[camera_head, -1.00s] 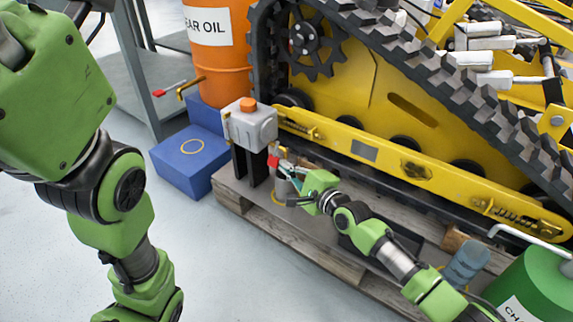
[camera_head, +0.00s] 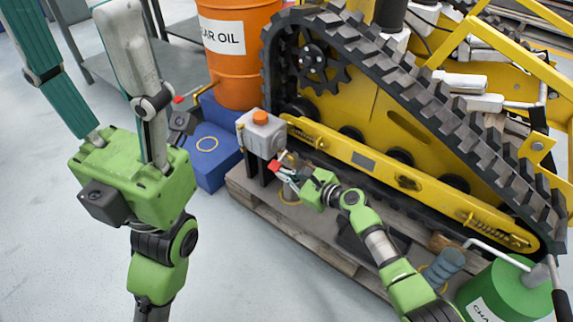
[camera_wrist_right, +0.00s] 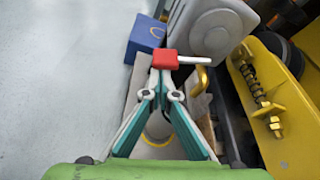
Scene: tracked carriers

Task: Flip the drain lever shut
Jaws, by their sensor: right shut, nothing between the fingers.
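The drain lever has a red handle (camera_head: 275,166) and hangs at the lower front of the grey gearbox (camera_head: 262,138) with an orange cap. In the right wrist view the red handle (camera_wrist_right: 165,59) lies crosswise, its pale stem running right below the grey housing (camera_wrist_right: 211,30). My right gripper (camera_head: 281,174) is shut and empty, its fingertips (camera_wrist_right: 163,78) just short of the handle or touching it; I cannot tell which. My left gripper (camera_head: 75,40) is close to the camera with its fingers spread wide and nothing between them; its tips reach the top edge.
The gearbox stands on a wooden pallet (camera_head: 330,258) beside the yellow tracked carrier (camera_head: 375,120). An orange gear oil drum (camera_head: 240,60) and blue boxes (camera_head: 212,172) stand behind. A green can (camera_head: 510,300) is at lower right. The grey floor in front is clear.

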